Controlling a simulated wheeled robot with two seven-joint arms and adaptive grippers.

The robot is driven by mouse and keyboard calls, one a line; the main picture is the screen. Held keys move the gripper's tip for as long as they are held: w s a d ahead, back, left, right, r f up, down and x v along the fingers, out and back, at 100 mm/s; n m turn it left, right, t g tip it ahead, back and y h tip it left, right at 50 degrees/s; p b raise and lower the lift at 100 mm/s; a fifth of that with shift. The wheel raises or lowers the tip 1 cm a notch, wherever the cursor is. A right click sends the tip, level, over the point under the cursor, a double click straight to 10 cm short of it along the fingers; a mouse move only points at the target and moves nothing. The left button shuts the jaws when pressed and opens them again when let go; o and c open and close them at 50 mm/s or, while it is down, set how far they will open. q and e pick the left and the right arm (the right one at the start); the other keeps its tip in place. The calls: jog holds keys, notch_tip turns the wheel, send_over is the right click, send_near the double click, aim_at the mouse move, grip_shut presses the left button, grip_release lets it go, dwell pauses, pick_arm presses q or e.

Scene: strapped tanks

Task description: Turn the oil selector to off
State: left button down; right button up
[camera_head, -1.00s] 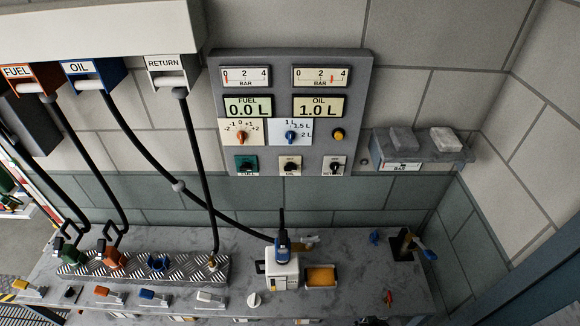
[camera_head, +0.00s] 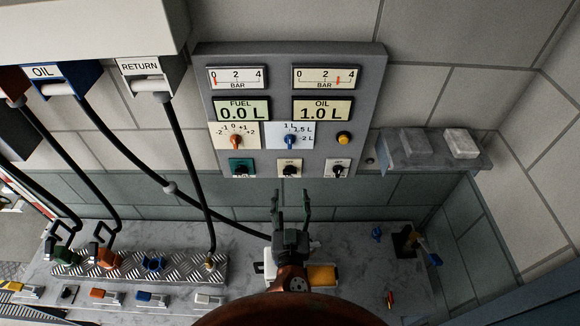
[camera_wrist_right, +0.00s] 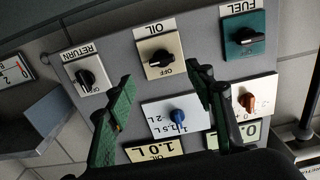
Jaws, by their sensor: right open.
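The oil selector (camera_head: 290,170) is a black knob on a cream plate, in the middle of the panel's bottom row. In the right wrist view the oil selector (camera_wrist_right: 159,58) appears upside down, with OIL and OFF lettering on its plate; its exact setting is hard to read. My right gripper (camera_head: 291,194) is open and empty, pointing up just below the selector in the head view. In the wrist view its green-padded fingers (camera_wrist_right: 161,76) spread to either side of the selector plate, with no visible contact. My left gripper is out of view.
The green fuel selector (camera_wrist_right: 244,40) and white return selector (camera_wrist_right: 88,81) flank the oil one. A blue knob (camera_head: 290,141) sits above. My arm partly hides a white canister and a yellow tray (camera_head: 322,275) on the bench. Hoses hang at left; a shelf (camera_head: 430,150) juts out at right.

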aim_at(290, 174)
jog(key=w, duration=0.2)
jog(key=w+p, duration=0.1)
jog(key=w, duration=0.1)
jog(key=w+p, duration=0.1)
jog(key=w, duration=0.1)
jog(key=shift+w+a+r, duration=0.1)
jog(key=shift+w+r, duration=0.2)
jog(key=shift+r, duration=0.1)
jog(key=shift+w+f+p, duration=0.1)
jog(key=shift+w+p, duration=0.2)
jog(key=shift+w, duration=0.2)
jog(key=c, duration=0.8)
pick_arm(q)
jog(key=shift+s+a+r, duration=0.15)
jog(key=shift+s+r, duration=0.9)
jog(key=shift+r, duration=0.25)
pick_arm(e)
jog(key=c, duration=0.4)
